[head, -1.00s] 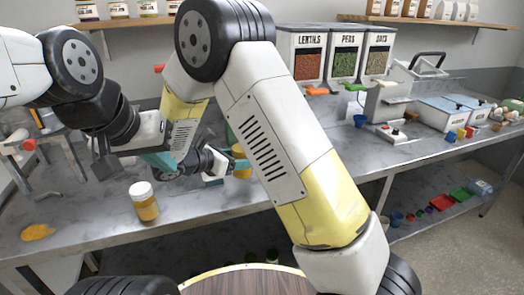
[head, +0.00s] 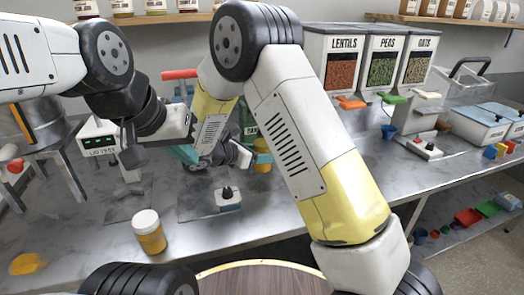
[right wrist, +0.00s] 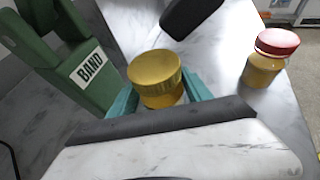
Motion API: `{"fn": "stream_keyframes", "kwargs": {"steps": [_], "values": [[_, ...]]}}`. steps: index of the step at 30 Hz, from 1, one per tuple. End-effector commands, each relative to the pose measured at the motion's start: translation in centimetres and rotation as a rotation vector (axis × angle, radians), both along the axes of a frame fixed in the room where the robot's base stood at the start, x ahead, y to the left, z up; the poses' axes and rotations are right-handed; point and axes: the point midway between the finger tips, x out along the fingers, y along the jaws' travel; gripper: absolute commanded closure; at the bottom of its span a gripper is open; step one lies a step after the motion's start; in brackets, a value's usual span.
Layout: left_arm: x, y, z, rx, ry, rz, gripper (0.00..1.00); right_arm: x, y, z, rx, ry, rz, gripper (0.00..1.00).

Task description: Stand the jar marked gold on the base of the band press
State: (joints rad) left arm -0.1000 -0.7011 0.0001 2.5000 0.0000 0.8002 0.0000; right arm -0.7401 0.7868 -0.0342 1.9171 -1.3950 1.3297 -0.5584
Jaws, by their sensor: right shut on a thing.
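A jar with a gold lid (right wrist: 157,80) is between the teal fingers of my right gripper (right wrist: 160,95), which is shut on it. In the head view the right gripper (head: 250,156) holds this amber jar (head: 263,145) in front of the green band press (head: 248,118). The press also shows in the right wrist view (right wrist: 75,60), its BAND label left of the jar. The press base is hidden, so I cannot tell the jar's height above it. My left gripper (head: 185,150) is left of the right one; its fingers are partly hidden and no held thing shows.
A red-lidded jar (right wrist: 268,60) stands on the counter right of the held jar. A white-lidded jar (head: 149,232) stands at the front. A device with a green display (head: 103,140) and a small box with a black knob (head: 228,198) are nearby. A yellow blob (head: 27,263) lies front left.

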Motion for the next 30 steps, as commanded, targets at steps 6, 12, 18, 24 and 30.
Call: {"fn": "stream_keyframes", "kwargs": {"steps": [6,12,18,24,30], "values": [[0.0,0.0,0.0,0.0,0.0,0.0,1.0,0.1,0.3,-2.8,-0.002,0.001,0.01,1.0],[0.0,0.0,0.0,0.0,0.001,0.0,1.0,0.2,0.4,-3.5,0.0,-0.002,0.01,1.0],[0.0,0.0,0.0,0.0,0.001,0.0,1.0,0.2,0.4,-3.7,-0.001,-0.001,0.011,1.0],[0.0,0.0,0.0,0.0,0.001,0.0,1.0,0.2,0.4,-3.8,0.0,0.0,0.011,0.2],[0.0,0.0,0.0,0.0,0.001,0.0,1.0,0.1,0.4,-3.8,0.0,0.0,0.011,0.2]]}}
